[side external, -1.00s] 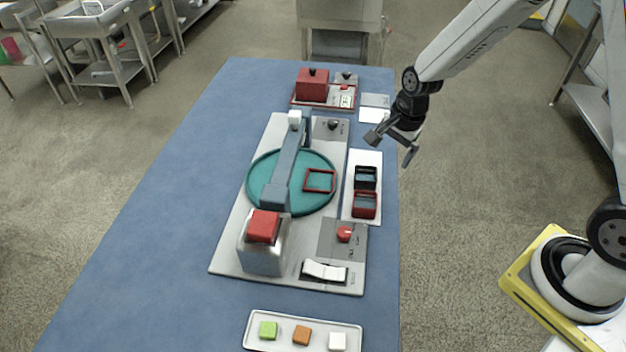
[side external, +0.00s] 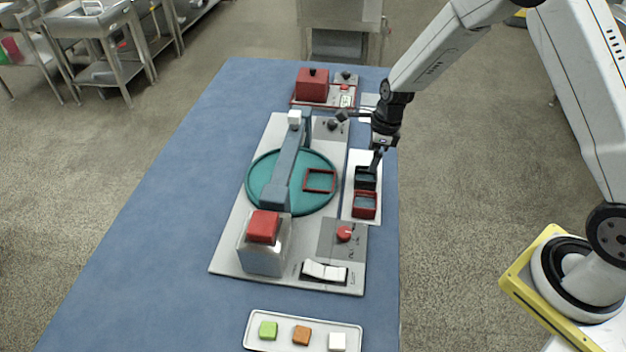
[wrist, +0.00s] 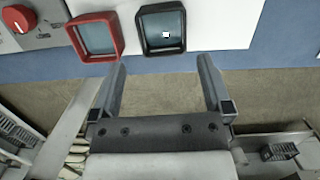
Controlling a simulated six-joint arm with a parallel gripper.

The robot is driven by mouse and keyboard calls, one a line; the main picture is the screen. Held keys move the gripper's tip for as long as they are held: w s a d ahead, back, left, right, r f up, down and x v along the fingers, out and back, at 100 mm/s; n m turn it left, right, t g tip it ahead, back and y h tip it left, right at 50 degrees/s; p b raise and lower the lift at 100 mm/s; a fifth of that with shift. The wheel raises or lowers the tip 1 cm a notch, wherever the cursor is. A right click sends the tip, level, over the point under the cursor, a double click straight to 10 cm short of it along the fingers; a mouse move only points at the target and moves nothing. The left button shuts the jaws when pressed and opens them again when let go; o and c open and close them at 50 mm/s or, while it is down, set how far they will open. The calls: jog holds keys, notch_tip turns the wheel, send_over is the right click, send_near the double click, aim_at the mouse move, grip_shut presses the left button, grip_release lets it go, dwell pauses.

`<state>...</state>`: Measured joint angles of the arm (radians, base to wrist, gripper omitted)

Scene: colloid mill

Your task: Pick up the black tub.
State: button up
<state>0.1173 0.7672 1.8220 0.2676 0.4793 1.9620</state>
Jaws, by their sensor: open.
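The black tub (side external: 366,185) stands on a white tray beside a red tub, and my gripper's near finger overlaps its far edge in the side view. In the wrist view the black tub (wrist: 164,49) is at the top middle, its inside bluish with a small white spot. My gripper (side external: 358,142) is open, above and toward the far side of the tub. In the wrist view my gripper (wrist: 162,64) has its two fingers spread, with nothing between them. I cannot tell the exact height above the tub.
The red tub (side external: 365,213) is close beside the black one. The mill's teal disc (side external: 262,187) with a red square frame (side external: 320,190) is to the left. A red knob (side external: 344,234) is on the nearer panel. A tray with coloured blocks (side external: 300,345) lies at the front.

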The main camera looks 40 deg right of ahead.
aim_at(366, 174)
jog(key=shift+w+a+f, duration=0.1)
jog(key=shift+f, duration=1.1)
jog(key=shift+w+a+f, duration=0.1)
jog(key=shift+w+f, duration=0.05)
jog(key=shift+f, duration=1.15)
jog(key=shift+w+a+f, duration=0.1)
jog(key=shift+w+f, duration=0.05)
jog(key=shift+f, duration=1.1)
jog(key=c, duration=1)
jog(key=shift+r, duration=0.15)
